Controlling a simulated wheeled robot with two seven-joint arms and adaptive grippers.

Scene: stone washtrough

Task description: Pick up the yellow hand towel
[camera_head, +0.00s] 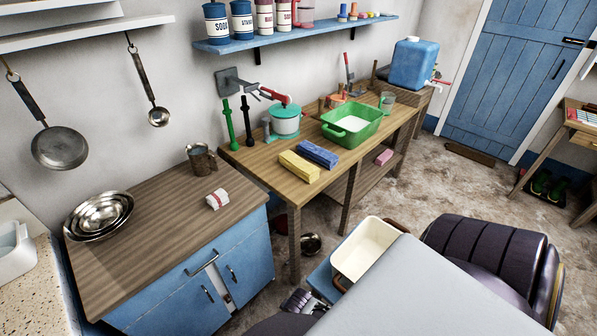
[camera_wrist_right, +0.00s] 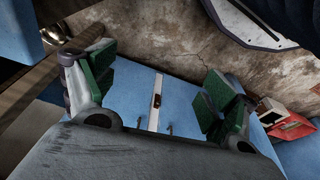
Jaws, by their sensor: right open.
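The yellow hand towel (camera_head: 299,166) lies folded flat on the wooden worktable (camera_head: 262,165), near its front left edge. A folded blue towel (camera_head: 317,153) lies close beside it, to its right and behind. My right gripper (camera_wrist_right: 160,85) shows in the right wrist view, with its green-padded fingers spread wide and nothing between them. It faces a blue cabinet front, and the yellow towel is not visible in that view. My left gripper is not in view.
A cream basin (camera_head: 365,250) stands low in front of the table.

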